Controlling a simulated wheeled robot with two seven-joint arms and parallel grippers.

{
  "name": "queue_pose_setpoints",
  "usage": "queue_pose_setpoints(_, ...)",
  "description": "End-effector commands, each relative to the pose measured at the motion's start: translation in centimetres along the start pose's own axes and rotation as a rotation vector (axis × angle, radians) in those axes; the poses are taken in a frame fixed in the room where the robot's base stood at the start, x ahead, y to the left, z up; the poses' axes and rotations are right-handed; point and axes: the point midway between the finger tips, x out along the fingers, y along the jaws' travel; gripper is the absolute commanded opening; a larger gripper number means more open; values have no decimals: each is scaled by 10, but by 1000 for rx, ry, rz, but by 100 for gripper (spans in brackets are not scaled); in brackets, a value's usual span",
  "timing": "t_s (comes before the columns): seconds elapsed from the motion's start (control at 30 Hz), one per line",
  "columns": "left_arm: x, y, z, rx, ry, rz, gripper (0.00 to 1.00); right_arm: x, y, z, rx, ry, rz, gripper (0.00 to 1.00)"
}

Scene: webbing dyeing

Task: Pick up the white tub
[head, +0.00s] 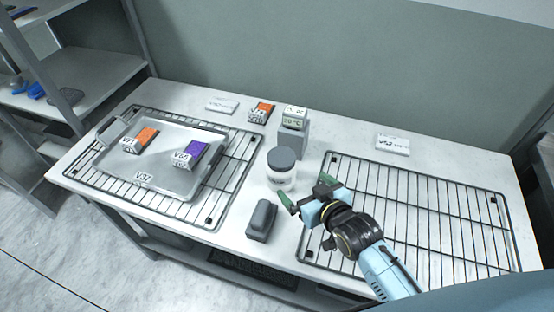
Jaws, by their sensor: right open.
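The white tub (281,178) stands upright near the middle of the table (240,228), between the two wire racks. It has a dark grey lid and a pale, translucent-looking body with a label. My right gripper (304,191) reaches in from the lower right, just to the right of and in front of the tub. Its jaws are open, with the fingers pointing towards the tub and nothing seen between them. I cannot tell whether a finger touches the tub. My left gripper is out of view.
A dark grey block (261,220) lies in front of the tub. A grey stand with a small display (294,121) is behind it. A metal tray (165,180) with orange and purple-topped boxes sits on the left rack (236,176). The right rack (430,190) is empty.

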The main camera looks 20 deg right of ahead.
Motion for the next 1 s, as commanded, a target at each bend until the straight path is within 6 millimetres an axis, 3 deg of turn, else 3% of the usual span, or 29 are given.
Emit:
queue_pose_setpoints(0.37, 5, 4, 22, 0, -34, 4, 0, 65, -1, -1, 1, 7, -1, 100)
queue_pose_setpoints(0.67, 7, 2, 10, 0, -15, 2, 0, 86, -2, -2, 1, 6, -1, 100)
queue_pose_setpoints(1.0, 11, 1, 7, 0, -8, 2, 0, 127, -7, -4, 1, 6, -1, 100)
